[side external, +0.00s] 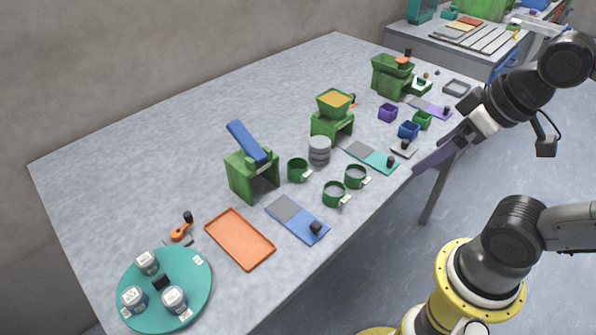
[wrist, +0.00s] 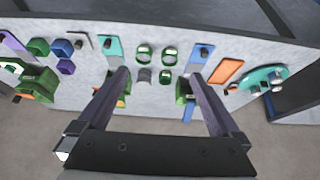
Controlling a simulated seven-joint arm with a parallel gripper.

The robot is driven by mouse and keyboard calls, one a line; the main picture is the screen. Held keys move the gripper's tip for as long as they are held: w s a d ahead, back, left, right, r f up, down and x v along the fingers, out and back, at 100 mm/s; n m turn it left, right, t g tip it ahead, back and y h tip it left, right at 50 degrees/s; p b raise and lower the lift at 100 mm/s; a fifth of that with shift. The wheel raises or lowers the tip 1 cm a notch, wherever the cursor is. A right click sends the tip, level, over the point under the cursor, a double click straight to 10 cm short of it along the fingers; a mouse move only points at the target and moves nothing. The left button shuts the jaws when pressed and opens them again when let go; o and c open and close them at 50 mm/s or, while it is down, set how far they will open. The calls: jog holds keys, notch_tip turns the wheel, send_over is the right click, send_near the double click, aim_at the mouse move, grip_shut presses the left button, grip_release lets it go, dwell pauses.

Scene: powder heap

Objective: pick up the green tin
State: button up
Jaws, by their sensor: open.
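A small square green tin (side external: 422,120) stands on the grey table beside a blue tin (side external: 409,130) and a purple tin (side external: 388,113). In the wrist view the green tin (wrist: 38,46) is at the upper left, well left of both fingers. My gripper (side external: 428,165) is raised near the table's right edge, in front of and below the tins in the side picture. In the wrist view my gripper (wrist: 158,78) is open, its two purple-grey fingers wide apart with nothing held between them.
Three round green cups (side external: 335,193) and a grey round stack (side external: 319,150) stand mid-table. Green stands (side external: 252,175) rise nearby. A purple-grey plate (side external: 432,108) lies behind the green tin, and a small grey plate (side external: 403,149) in front. The table's far left is clear.

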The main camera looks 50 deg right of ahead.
jog(key=w+r+m, duration=0.7)
jog(key=m, duration=0.3)
jog(key=m+g, duration=0.5)
jog(key=m, duration=0.3)
send_over(300, 160)
jog(key=s+a, duration=0.2)
notch_tip(300, 160, down, 8)
jog(key=shift+g, duration=0.3)
jog(key=shift+w+d+f, duration=0.1)
jog(key=shift+f, duration=4.1)
jog(key=shift+w+f, duration=0.1)
jog(key=shift+f, duration=4.1)
jog(key=c, duration=1.2)
jog(key=shift+r, duration=0.15)
